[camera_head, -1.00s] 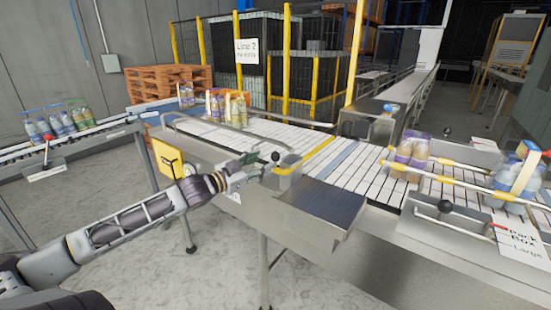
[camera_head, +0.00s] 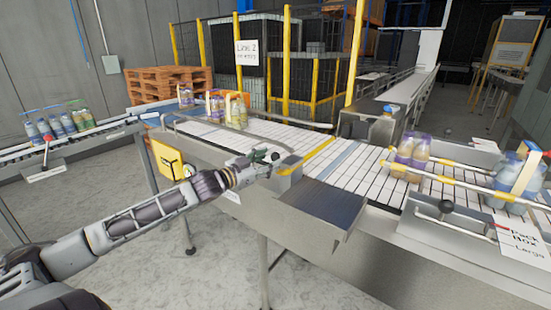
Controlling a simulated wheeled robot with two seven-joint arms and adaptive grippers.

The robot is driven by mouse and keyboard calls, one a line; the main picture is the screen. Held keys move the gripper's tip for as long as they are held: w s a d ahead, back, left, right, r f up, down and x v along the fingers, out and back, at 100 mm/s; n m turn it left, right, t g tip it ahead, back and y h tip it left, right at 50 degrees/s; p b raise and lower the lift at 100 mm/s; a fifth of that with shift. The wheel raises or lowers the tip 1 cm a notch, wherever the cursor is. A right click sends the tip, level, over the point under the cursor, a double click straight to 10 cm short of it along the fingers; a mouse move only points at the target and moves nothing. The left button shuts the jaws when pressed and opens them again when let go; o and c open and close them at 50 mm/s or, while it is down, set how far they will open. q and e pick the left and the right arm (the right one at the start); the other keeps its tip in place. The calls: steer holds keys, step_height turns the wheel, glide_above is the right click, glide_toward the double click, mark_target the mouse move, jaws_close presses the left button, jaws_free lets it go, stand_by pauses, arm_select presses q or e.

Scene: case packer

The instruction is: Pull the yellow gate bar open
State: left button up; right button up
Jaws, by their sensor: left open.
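The yellow gate bar (camera_head: 320,149) lies across the white slatted conveyor (camera_head: 252,138). Its near end meets a grey block with a yellow top (camera_head: 288,162) at the conveyor's near edge. A dark ball knob (camera_head: 275,156) stands at the left of this block. My left gripper (camera_head: 265,159) is open at the knob, with its fingers just left of and around it. The fingers are small in view, and I cannot tell whether they touch the knob. My right gripper is not in view.
A dark metal tray (camera_head: 322,203) juts out right of the block. Bottle packs (camera_head: 411,152) stand on the conveyor at right, beside yellow-tipped rails (camera_head: 455,182). More packs (camera_head: 228,108) stand upstream at left. A yellow sign plate (camera_head: 168,160) stands behind my left arm.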

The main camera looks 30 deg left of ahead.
mark_target(272, 158)
arm_select(q)
steer(key=shift+x, duration=1.9)
steer(key=shift+w, duration=0.15)
steer(key=shift+r, duration=0.1)
jaws_close()
